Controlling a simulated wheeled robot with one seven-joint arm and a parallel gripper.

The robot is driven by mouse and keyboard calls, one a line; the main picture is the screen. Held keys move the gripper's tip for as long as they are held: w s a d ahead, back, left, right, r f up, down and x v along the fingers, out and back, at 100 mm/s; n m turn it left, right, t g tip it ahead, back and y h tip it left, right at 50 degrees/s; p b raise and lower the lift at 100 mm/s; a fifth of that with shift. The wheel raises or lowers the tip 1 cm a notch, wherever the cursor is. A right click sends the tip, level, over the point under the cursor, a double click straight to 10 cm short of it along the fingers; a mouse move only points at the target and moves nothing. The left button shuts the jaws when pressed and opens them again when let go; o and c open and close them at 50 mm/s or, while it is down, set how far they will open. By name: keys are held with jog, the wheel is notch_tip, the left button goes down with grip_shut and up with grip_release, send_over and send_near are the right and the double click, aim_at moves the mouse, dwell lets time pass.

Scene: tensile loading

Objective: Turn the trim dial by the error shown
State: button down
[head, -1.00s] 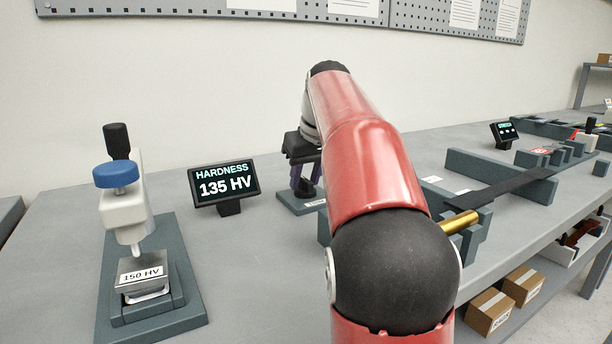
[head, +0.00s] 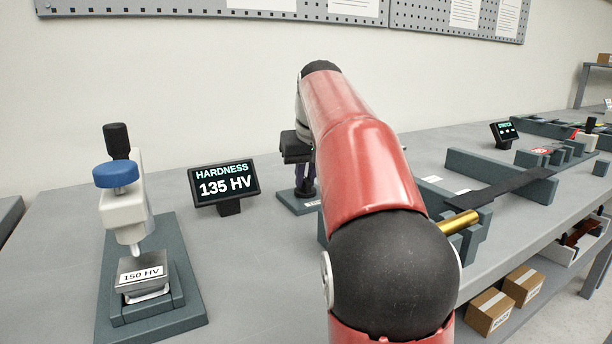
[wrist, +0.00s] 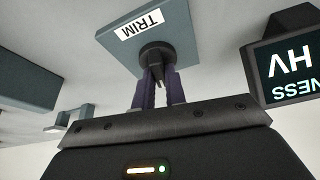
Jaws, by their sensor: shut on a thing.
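The trim dial (wrist: 156,56) is a dark round knob on a teal base plate (wrist: 182,30) with a white TRIM label (wrist: 139,24) in the wrist view. My gripper (wrist: 155,82) is shut on the dial, with its purple fingers at either side of the knob. In the head view the fingers (head: 305,176) stand over the base plate (head: 292,206), partly hidden by my red arm. The hardness display (head: 224,183) reads 135 HV. The hardness tester (head: 124,212) holds a block labelled 150 HV (head: 142,275).
A brass cylinder (head: 459,222) sits in a teal holder to the right, near the table's front edge. A dark flat strip (head: 503,187) spans teal supports. A small second display (head: 503,133) stands farther back.

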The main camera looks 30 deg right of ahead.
jog(key=m+h, duration=0.1)
jog(key=m, duration=0.2)
jog(key=m+g+h, duration=0.1)
jog(key=m, duration=0.2)
jog(key=shift+w+a+m+h, duration=0.1)
jog(key=shift+m+h, duration=0.2)
jog(key=shift+m, duration=0.1)
dwell(0.4)
jog(key=c, duration=1.4)
grip_release()
jog(key=shift+c, duration=0.2)
jog(key=shift+r, duration=0.1)
jog(key=v, duration=0.7)
jog(key=shift+r, duration=0.35)
